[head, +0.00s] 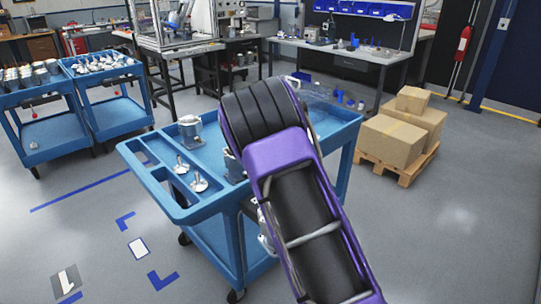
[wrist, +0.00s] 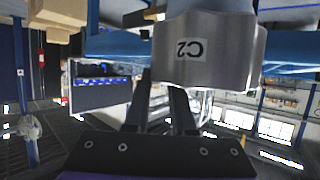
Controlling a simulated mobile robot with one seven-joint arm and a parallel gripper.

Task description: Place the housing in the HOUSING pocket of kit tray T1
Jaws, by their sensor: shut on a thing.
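A machined metal housing (wrist: 205,55) with an upside-down "C2" label fills the upper middle of the wrist view. My gripper (wrist: 163,84) is shut on it, with two dark fingers reaching up to its lower left edge. In the head view my purple arm hides the gripper. A grey metal housing (head: 190,130) stands upright on the far left part of the blue cart's top (head: 207,152). Another metal part (head: 234,165) shows partly beside my arm; I cannot tell whether it is the held one. No T1 or HOUSING marking is readable.
Small stemmed metal parts (head: 198,182) stand in the cart's left recess. Two blue carts (head: 112,120) with parts stand at the left. Cardboard boxes (head: 392,140) sit on a pallet (head: 397,170) at the right. The near left floor is clear apart from markings.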

